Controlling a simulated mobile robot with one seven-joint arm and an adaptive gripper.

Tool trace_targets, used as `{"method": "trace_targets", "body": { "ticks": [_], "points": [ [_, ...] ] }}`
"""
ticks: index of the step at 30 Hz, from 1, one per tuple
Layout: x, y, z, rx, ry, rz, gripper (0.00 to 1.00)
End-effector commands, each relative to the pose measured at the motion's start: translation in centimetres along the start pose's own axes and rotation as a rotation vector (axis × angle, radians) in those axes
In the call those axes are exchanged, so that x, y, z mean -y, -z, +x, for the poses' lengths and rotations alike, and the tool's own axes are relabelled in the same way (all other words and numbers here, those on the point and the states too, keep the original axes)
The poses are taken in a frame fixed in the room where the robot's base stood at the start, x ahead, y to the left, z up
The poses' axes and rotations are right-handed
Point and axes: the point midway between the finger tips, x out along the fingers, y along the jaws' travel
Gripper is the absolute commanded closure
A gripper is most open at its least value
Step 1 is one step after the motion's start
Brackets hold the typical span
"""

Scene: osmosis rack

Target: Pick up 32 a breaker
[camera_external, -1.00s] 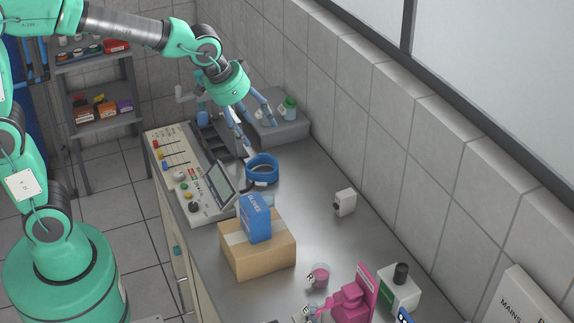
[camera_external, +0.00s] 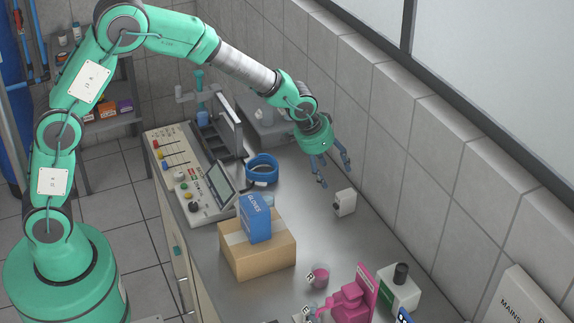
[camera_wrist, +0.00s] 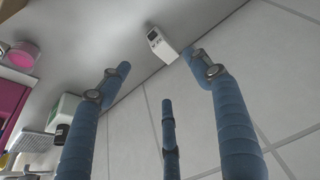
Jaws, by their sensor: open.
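A small white box-like unit (camera_external: 346,202), which looks like the breaker, sits on the metal bench near the tiled wall. It has a dark part on its left side. In the wrist view the white unit (camera_wrist: 162,46) appears beyond my fingertips, with small dark marks that are too small to read. My gripper (camera_external: 335,173) has blue fingers, spread open and empty. It hangs above and slightly left of the white unit, apart from it. The fingers (camera_wrist: 158,70) show spread in the wrist view too.
A cardboard box (camera_external: 258,255) carries a blue glove box (camera_external: 255,218). A blue tape roll (camera_external: 262,168) and a control panel (camera_external: 192,180) are to the left. A pink cup (camera_external: 319,276), pink device (camera_external: 350,300) and white-green bottle (camera_external: 398,290) stand in front. The tiled wall is close.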

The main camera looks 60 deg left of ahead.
Motion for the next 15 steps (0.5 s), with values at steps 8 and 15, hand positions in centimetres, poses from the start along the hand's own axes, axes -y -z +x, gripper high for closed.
{"method": "trace_targets", "body": {
  "ticks": [8, 15],
  "points": [
    [-0.3, 0.5, 2.7, 0.002, 0.0, 0.0, 0.36],
    [-0.3, 0.5, 2.7, 0.003, 0.0, -0.001, 0.36]
  ]
}}
